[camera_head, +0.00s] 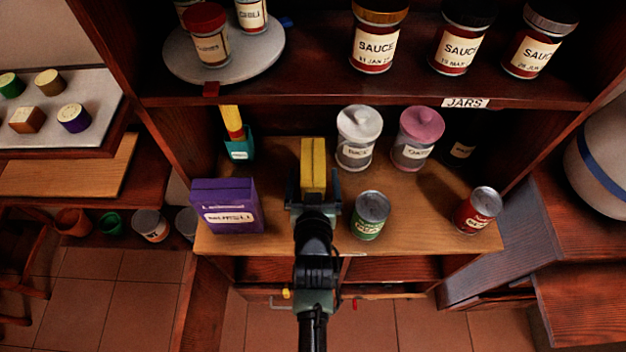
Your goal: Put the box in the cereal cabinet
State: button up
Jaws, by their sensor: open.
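A purple box (225,205) with a white label, apparently reading muesli, stands at the front left of the light wood shelf. A narrow yellow box (313,158) stands near the shelf's middle. My gripper (313,182) is open over the shelf, pointing at the yellow box, with one finger on each side of its near end. I cannot tell whether the fingers touch it. The purple box is just left of my gripper and apart from it. No cabinet labelled cereal can be made out; the one readable shelf label (465,103) says jars.
A green can (370,215) stands close right of my gripper, and a red can (477,210) stands farther right. Two lidded jars (358,138) (417,138) and a teal-and-yellow item (237,140) stand behind. Sauce jars (378,38) and a round tray (180,62) occupy the upper shelf.

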jog(key=shift+x, duration=0.95)
grip_shut()
jog(key=shift+r, duration=0.1)
